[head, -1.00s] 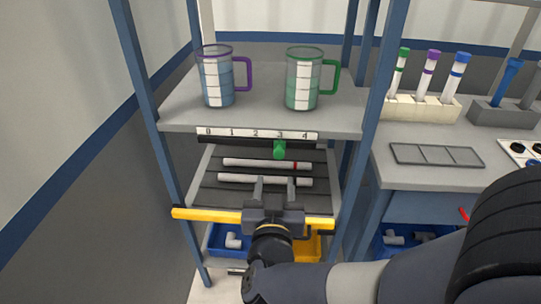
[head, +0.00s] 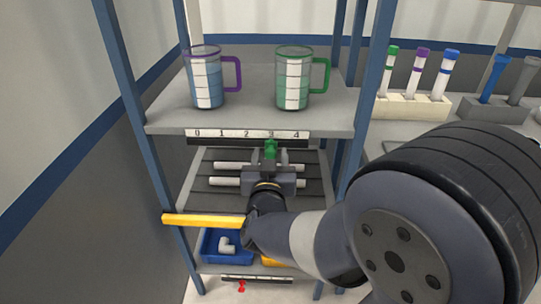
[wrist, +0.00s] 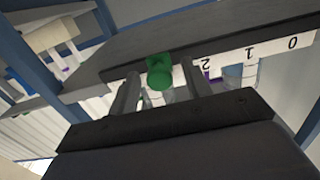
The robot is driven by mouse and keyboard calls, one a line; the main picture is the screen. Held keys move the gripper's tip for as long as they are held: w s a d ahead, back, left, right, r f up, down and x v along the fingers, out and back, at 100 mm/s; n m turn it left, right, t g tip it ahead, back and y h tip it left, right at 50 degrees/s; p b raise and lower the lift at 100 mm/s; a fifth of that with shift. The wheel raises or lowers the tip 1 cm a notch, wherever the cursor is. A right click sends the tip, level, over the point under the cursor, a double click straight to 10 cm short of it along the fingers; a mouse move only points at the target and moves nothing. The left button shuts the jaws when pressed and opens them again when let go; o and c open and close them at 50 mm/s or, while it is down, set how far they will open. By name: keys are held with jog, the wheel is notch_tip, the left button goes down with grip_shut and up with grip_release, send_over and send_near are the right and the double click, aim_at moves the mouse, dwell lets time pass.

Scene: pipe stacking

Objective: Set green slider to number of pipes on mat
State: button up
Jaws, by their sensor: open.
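The green slider (head: 270,149) sits below the 3 on the 0-to-4 scale (head: 247,135) at the shelf's front edge. Two white pipes lie on the dark ribbed mat (head: 200,197) on the shelf below: a rear pipe (head: 232,166) and a front pipe (head: 228,181). My gripper (head: 270,158) partly covers both. It is open, with its fingertips close to the slider. In the wrist view, the slider (wrist: 160,72) shows between the two spread fingers (wrist: 160,92). I cannot tell whether either finger touches it.
A purple-handled mug (head: 206,80) and a green-handled mug (head: 293,80) stand on the shelf above the scale. A yellow bar (head: 203,220) crosses the front below the mat. A blue bin (head: 212,246) with a white fitting sits lower. Blue posts flank the shelves.

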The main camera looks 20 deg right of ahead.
jog(key=shift+w+d, duration=0.2)
jog(key=shift+w, duration=0.3)
grip_shut()
jog(key=shift+a, duration=0.1)
